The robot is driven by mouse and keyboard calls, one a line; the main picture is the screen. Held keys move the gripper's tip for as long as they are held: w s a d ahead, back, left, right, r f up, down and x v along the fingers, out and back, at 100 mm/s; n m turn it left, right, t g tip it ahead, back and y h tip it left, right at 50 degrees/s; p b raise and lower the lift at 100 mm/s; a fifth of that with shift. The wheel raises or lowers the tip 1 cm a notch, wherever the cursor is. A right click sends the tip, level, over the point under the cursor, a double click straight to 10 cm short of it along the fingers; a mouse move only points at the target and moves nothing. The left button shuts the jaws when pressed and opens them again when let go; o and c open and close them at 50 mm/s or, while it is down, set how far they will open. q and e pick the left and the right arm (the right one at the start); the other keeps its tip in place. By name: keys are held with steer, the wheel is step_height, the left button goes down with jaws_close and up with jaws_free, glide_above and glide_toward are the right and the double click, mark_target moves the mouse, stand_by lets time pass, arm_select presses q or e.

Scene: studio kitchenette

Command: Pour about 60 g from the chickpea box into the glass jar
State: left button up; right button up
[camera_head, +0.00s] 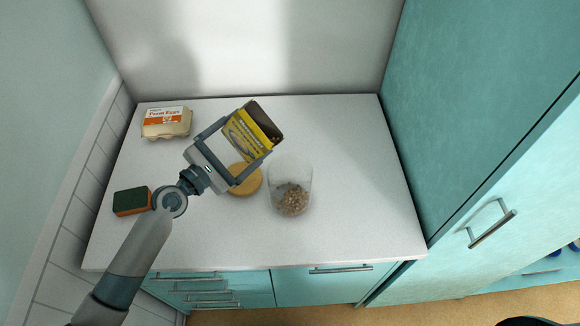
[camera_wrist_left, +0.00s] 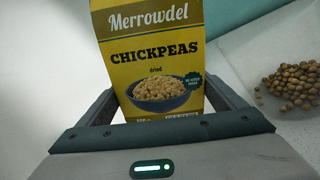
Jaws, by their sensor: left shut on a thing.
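My left gripper (camera_head: 240,155) is shut on the yellow chickpea box (camera_head: 243,137) and holds it above the counter, tilted with its dark open top toward the upper right. In the left wrist view, the box's printed front (camera_wrist_left: 155,62) fills the middle between the fingers (camera_wrist_left: 165,112). The clear glass jar (camera_head: 291,178) stands on the counter to the lower right of the box. A heap of chickpeas (camera_head: 292,201) lies in the bottom of the jar. Chickpeas also show at the right in the left wrist view (camera_wrist_left: 291,84). No falling chickpeas are visible. My right gripper is not seen.
A round wooden lid (camera_head: 246,184) lies left of the jar, partly hidden by my gripper. An egg carton (camera_head: 167,122) stands at the back left and a green and orange sponge (camera_head: 132,201) at the left. The counter's right side (camera_head: 365,180) is clear, bounded by a tall teal cabinet (camera_head: 470,110).

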mark_target(237, 151)
arm_select(q)
steer(key=f, duration=0.1)
steer(key=f+n+b, duration=0.1)
steer(key=f, duration=0.1)
steer(key=shift+w+a+f+b, duration=0.2)
steer(key=shift+a+b, duration=0.05)
steer(key=shift+b, duration=0.15)
steer(key=shift+w+a+f+n, duration=0.1)
steer(key=shift+f+n, duration=0.25)
steer(key=shift+n, duration=0.45)
steer(key=shift+w+a+r+n+p, duration=0.15)
steer(key=shift+n+p, duration=0.75)
steer(key=shift+n, duration=0.1)
steer(key=shift+f+n, duration=0.8)
steer(key=shift+n, duration=0.4)
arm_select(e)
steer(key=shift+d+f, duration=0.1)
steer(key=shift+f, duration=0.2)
arm_select(q)
step_height(237, 151, up, 5)
steer(key=p, duration=0.5)
steer(key=shift+r+p, duration=0.2)
steer(key=shift+p, duration=0.15)
steer(key=shift+r+p, duration=0.3)
steer(key=shift+r, duration=0.55)
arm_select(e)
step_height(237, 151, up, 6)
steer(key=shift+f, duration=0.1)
